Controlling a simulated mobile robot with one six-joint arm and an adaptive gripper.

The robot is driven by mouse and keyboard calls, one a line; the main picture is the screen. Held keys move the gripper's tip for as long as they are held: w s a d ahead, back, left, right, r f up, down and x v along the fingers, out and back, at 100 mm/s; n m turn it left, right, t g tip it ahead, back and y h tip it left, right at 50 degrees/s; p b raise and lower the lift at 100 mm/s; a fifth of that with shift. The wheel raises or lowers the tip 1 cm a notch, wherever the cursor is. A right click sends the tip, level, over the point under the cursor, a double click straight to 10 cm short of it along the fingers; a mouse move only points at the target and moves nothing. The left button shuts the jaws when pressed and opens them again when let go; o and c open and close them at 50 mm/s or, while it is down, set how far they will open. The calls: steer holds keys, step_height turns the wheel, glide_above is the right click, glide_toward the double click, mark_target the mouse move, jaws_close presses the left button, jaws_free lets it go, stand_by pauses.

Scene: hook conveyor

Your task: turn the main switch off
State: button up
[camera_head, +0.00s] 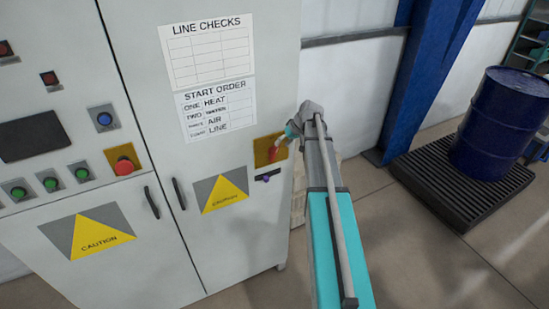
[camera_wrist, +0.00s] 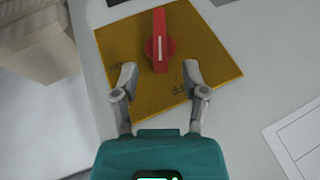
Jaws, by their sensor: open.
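The main switch is a red rotary handle (camera_wrist: 160,40) on a yellow plate (camera_wrist: 205,50), on the cabinet's front. In the wrist view the handle points up and down the picture, with a white line on its knob. In the head view the red handle (camera_head: 273,154) is small and partly hidden by my arm, and its plate (camera_head: 262,151) is at the cabinet's right edge. My gripper (camera_wrist: 160,71) is open, with one finger on each side of the knob's lower end. The fingers look apart from the handle; their depth is hard to tell.
A small blue-black knob (camera_head: 266,178) sits just below the plate. The cabinet's left part carries a red mushroom button (camera_head: 124,166) and several green buttons. A blue drum (camera_head: 503,122) stands on a black grate (camera_head: 462,187) at right. The floor between is clear.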

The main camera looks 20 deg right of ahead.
mark_target(277, 150)
steer(key=shift+b+x, duration=2.85)
steer(key=shift+x, duration=0.9)
steer(key=shift+c, duration=0.2)
jaws_close()
